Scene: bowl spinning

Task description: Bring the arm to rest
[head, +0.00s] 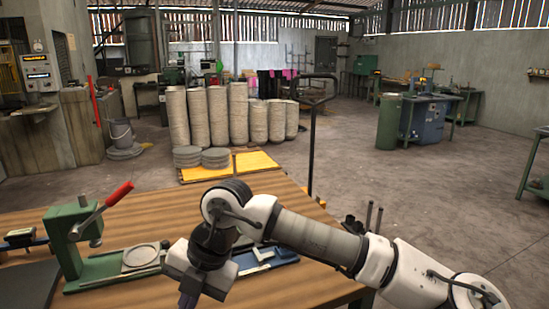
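My arm, white and grey, comes in from the lower right and bends down over the wooden table (330,285). My gripper (188,300) points down near the bottom edge, right of the green lever press. Its fingers are small, dark and partly cut off, so I cannot tell whether they are open or shut. I see nothing clearly held. The green press (68,245) has a red-handled lever (118,194) raised to the right. A round grey dish-like piece (140,255) lies on its base, close left of my gripper.
A blue tray-like item (278,257) with a light tool lies just behind my wrist. A black pad (28,285) and a small dark device (20,237) are at the left. The table's right edge passes under my forearm. Open concrete floor (440,185) is beyond.

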